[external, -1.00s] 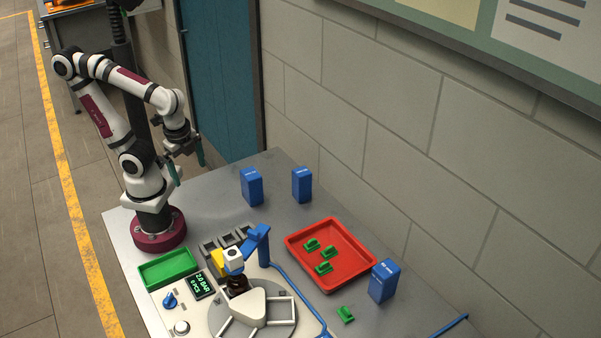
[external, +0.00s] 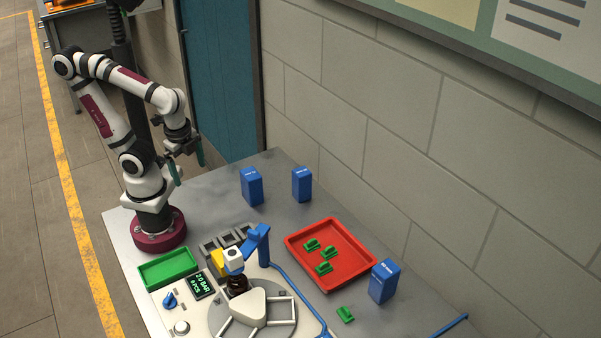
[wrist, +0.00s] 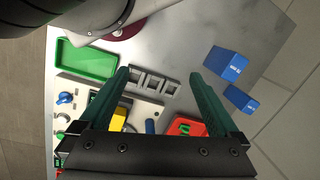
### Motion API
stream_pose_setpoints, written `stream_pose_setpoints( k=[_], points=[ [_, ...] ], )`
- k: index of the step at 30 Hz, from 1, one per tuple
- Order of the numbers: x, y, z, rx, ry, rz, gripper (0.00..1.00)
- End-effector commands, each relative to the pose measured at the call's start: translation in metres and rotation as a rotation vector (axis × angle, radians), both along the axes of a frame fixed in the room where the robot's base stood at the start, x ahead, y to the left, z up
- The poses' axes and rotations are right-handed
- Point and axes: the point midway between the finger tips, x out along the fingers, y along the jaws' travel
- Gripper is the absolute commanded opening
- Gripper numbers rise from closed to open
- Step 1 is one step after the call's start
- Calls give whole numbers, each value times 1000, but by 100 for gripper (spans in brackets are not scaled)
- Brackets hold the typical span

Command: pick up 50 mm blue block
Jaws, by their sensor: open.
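Three upright blue blocks with small white labels stand on the grey table. Two are at the back, a left one (external: 251,188) and a right one (external: 301,186). The third (external: 384,282) stands right of the red tray. My gripper (external: 188,168) is open and empty, above the table left of the back blocks. In the wrist view, my gripper (wrist: 160,75) has its green fingers wide apart, with two blue blocks (wrist: 226,64) (wrist: 240,98) to their right.
A red tray (external: 294,252) holds several green pieces; another green piece (external: 345,314) lies outside it. A green tray (external: 168,268), a grey slotted rack (external: 228,238) and a turntable station (external: 262,325) with a blue arm stand at the front. A block wall borders the table.

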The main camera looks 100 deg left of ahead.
Motion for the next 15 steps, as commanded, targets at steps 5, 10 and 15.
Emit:
stream_pose_setpoints(
  k=[5,10,15],
  points=[
    [53,0,16,-172,116,530,98],
    [160,64,2,-493,327,1381,98],
    [211,196,-55,-875,569,2061,98]
  ],
)
